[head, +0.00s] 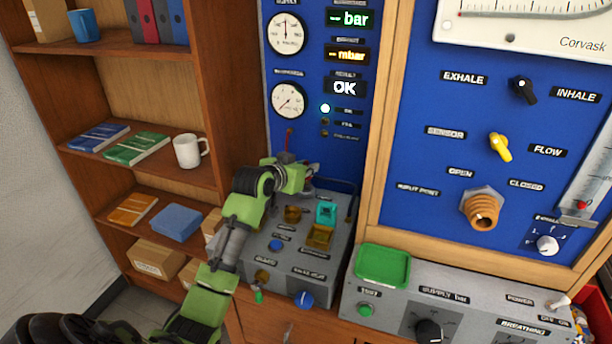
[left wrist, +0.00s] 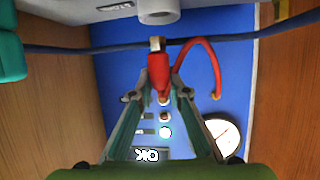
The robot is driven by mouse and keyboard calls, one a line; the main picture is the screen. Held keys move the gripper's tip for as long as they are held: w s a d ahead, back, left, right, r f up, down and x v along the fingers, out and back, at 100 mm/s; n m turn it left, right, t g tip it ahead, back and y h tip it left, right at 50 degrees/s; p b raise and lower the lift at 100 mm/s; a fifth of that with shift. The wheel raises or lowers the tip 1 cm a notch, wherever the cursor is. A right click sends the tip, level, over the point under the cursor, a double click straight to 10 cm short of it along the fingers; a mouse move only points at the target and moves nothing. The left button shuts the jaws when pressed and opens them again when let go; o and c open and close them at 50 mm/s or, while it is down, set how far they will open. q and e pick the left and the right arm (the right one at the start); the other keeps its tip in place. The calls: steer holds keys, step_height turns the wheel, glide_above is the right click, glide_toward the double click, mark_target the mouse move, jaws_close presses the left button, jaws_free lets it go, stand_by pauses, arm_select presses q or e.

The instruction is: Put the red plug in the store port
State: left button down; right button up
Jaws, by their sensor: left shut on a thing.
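The red plug (left wrist: 158,72) is between the fingers of my left gripper (left wrist: 160,98) in the left wrist view, with its metal tip pointing up in that picture. A red hose (left wrist: 212,62) curves from beside it to the blue panel. In the head view my left gripper (head: 294,170) is at the back of the grey console (head: 345,244), with a bit of red above it. A grey round fitting (left wrist: 158,12) lies beyond the tip, and a gap shows between them. My right gripper is out of view.
A dark blue cable (left wrist: 225,39) crosses behind the plug tip. A shelf with a white mug (head: 188,151) stands left. A green tray (head: 383,266) is right.

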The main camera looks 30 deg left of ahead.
arm_select(q)
steer(key=f, duration=0.1)
steer(key=f+p, duration=0.1)
steer(key=f, duration=0.1)
steer(key=shift+w+a+f, duration=0.1)
steer(key=shift+a, duration=0.2)
steer(key=shift+f, duration=0.25)
steer(key=shift+f, duration=0.15)
steer(key=c, duration=1.9)
jaws_free()
steer(key=b+v, duration=0.1)
steer(key=v, duration=1.1)
